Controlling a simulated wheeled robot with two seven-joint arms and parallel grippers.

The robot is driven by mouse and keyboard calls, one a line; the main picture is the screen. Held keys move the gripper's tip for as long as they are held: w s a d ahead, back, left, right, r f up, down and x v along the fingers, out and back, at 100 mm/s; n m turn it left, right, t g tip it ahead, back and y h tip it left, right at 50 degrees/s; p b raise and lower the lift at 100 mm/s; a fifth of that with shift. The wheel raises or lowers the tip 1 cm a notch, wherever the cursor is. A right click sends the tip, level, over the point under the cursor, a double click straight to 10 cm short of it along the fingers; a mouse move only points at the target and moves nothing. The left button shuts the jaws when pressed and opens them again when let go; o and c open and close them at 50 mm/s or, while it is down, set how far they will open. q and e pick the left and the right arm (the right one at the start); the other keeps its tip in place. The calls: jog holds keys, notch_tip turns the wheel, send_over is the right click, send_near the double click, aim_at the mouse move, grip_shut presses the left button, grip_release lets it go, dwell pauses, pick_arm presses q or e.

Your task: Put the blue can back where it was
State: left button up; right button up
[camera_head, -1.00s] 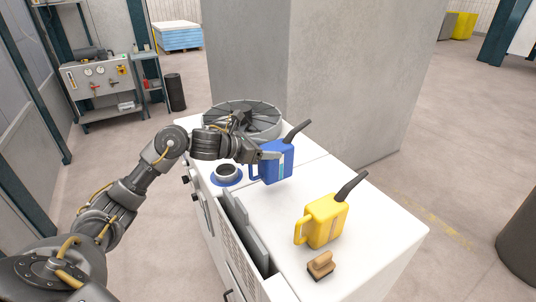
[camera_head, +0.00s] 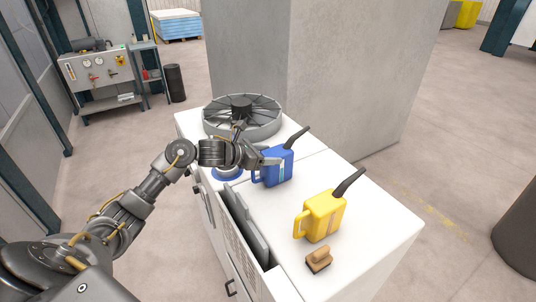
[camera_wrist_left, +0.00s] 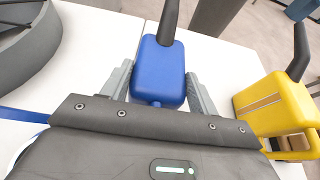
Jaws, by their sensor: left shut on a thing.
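The blue can (camera_head: 279,170), with a dark spout and a blue handle, is over the white cabinet top in the head view. It also shows between my fingers in the left wrist view (camera_wrist_left: 160,72). My left gripper (camera_head: 268,158) is shut on the blue can from its left side. The can is upright; I cannot tell whether its base touches the top. A blue ring (camera_head: 227,174) lies on the cabinet top left of the can, partly hidden by my left arm. My right gripper is not in view.
A yellow can (camera_head: 324,215) and a wooden-handled brush (camera_head: 319,259) stand nearer on the white cabinet (camera_head: 375,238). A large round fan (camera_head: 268,118) is behind the blue can. An open slot with grey plates (camera_head: 250,232) runs along the left side. A concrete pillar (camera_head: 345,80) stands behind.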

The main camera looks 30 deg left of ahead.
pick_arm(q)
jog(key=o, duration=1.7)
jog(key=shift+r+p, duration=0.25)
jog(key=shift+p, duration=0.15)
jog(key=b+v, duration=0.5)
jog(key=v, duration=0.7)
jog(key=shift+s+f+b, duration=0.1)
jog(key=shift+b, duration=0.2)
jog(key=shift+d, duration=0.1)
